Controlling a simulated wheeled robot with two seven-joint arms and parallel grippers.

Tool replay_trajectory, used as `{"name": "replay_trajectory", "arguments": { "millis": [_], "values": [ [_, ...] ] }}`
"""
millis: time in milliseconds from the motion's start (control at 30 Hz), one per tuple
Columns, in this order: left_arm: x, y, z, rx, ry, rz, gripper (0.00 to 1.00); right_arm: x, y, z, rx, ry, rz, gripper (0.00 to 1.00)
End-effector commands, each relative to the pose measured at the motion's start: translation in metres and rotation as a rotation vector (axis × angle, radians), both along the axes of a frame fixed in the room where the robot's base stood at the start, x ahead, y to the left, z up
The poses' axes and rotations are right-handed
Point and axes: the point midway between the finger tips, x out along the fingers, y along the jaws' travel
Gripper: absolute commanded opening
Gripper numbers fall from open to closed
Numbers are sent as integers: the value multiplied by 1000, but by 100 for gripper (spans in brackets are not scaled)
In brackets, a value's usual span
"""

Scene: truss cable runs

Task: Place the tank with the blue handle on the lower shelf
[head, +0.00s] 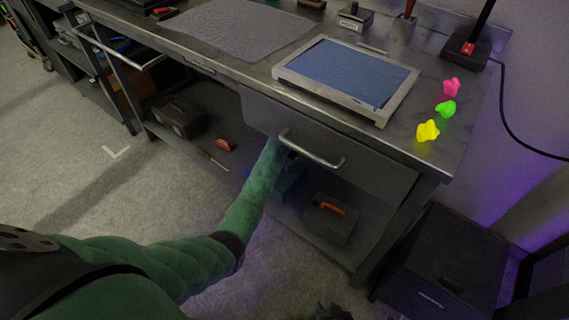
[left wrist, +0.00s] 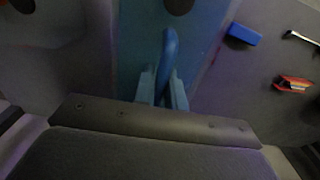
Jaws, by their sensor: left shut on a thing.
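The blue tank (head: 291,178) is under the workbench, at the lower shelf (head: 203,137), partly hidden by my arm and the drawer front. In the left wrist view the tank's blue body (left wrist: 125,45) and its upright blue handle (left wrist: 170,50) fill the middle. My left gripper (left wrist: 163,88) is shut on the blue handle. In the head view the drawer and its handle hide this gripper. I cannot tell whether the tank touches the shelf. A dark shape at the bottom edge of the head view may be my right gripper (head: 334,312); its fingers are not clear.
A toolbox with an orange handle (head: 329,208) sits right of the tank. A dark case (head: 180,116) and a red item (head: 225,145) lie left on the shelf. The drawer handle (head: 312,150) juts out above my arm. A dark cabinet (head: 440,260) stands at right.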

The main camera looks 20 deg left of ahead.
Motion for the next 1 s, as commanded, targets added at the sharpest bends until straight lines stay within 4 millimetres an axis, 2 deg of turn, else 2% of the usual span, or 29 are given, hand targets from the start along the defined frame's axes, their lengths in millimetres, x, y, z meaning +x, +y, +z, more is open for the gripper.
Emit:
{"name": "replay_trajectory", "arguments": {
  "millis": [300, 667, 700, 800, 1000],
  "values": [
    [1, 0, -30, 0, -2, 0, 0, 0, 1, -5, 2, -1, 0, 36],
    [1, 0, -31, 0, -3, 0, 0, -1, 1, -5, 1, -1, -1, 36],
    [0, 0, -34, 0, 0, 0, 14, -1, 1, -6, 1, 0, -1, 36],
    [0, 0, -34, 0, 0, 0, 34, -1, 0, -6, 1, 0, -1, 36],
    [0, 0, -34, 0, 0, 0, 34, -1, 0, -6, 0, 0, -1, 36]
  ]
}}
